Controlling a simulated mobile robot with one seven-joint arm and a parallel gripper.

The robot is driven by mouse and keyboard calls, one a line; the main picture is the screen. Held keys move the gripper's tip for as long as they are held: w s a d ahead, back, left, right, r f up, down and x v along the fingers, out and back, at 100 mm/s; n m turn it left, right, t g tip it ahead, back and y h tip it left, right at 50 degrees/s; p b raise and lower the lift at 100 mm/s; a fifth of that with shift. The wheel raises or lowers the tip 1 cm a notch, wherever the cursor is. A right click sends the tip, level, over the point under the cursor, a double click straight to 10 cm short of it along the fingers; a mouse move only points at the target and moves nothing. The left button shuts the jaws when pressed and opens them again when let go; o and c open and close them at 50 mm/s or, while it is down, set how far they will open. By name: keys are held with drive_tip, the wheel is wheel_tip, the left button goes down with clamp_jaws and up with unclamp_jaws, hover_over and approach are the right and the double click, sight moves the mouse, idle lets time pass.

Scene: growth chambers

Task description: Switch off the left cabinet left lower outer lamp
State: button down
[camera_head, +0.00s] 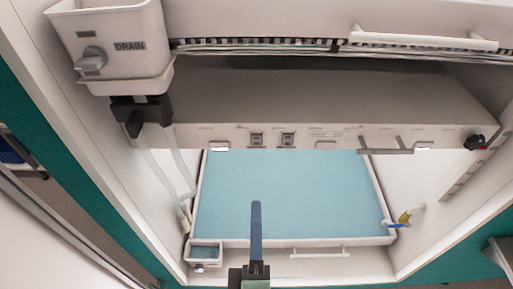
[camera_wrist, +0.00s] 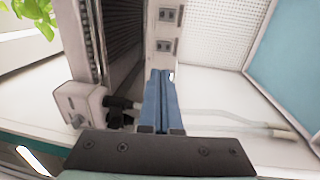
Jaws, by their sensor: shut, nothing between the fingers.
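Two small grey rocker switches, a left switch (camera_head: 257,140) and a right switch (camera_head: 288,140), sit on the white front strip (camera_head: 225,132) under the cabinet's shelf. The wrist view shows two switches, one near my fingertips (camera_wrist: 163,46) and one farther up (camera_wrist: 167,14). I cannot read which lamp each serves. My gripper (camera_head: 256,205) has its blue fingers together and empty, below the left switch in the head view. In the wrist view my fingertips (camera_wrist: 161,72) lie just below the nearer switch; contact is not visible. Bright lamp patches (camera_head: 219,149) show under the strip.
A white DRAIN box (camera_head: 120,45) with a knob and hoses hangs at the upper left. A handle (camera_head: 387,150) and a black knob (camera_head: 474,142) are on the strip's right. A blue-floored tray (camera_head: 290,242) lies below. Side walls bound the opening.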

drive_tip(key=p, duration=0.3)
approach(256, 138)
drive_tip(key=w, duration=0.5)
drive_tip(key=shift+w+r, duration=0.1)
drive_tip(key=shift+r, duration=0.25)
drive_tip(key=shift+w, duration=0.8)
